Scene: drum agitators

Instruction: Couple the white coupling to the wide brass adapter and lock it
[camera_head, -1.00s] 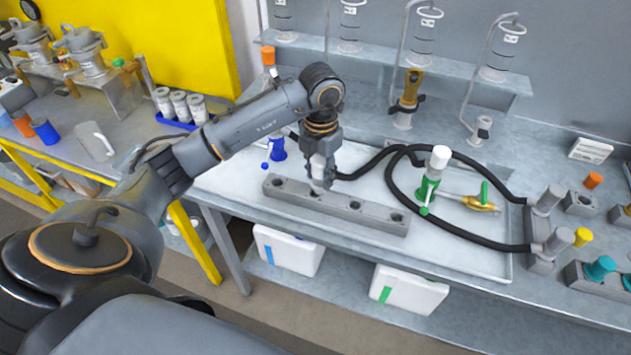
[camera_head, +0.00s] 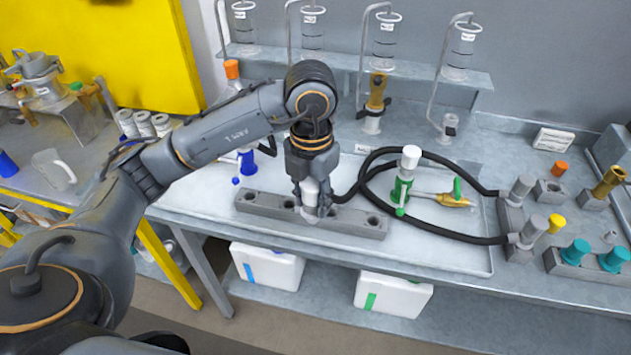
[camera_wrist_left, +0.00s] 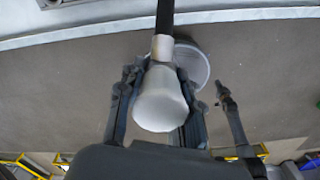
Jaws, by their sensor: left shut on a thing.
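My left gripper (camera_head: 311,203) points down over the grey block with holes and is shut on the white coupling (camera_head: 310,186). In the left wrist view the white coupling (camera_wrist_left: 160,100) sits between the fingers (camera_wrist_left: 158,90), with a metal collar and black hose beyond it. Its lower end is at the block; I cannot tell whether it sits in a hole. One upright brass piece (camera_head: 376,92) stands at the back of the bench. Another brass piece (camera_head: 609,181) stands at the far right; I cannot tell which is the wide adapter. My right gripper is not in view.
The grey block (camera_head: 263,203) lies along the tray's front. A green-and-white fitting (camera_head: 403,181) and a brass valve with a green handle (camera_head: 455,197) stand right of it. Black hoses (camera_head: 455,233) loop to grey fittings at right. A blue fitting (camera_head: 248,162) stands behind the arm.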

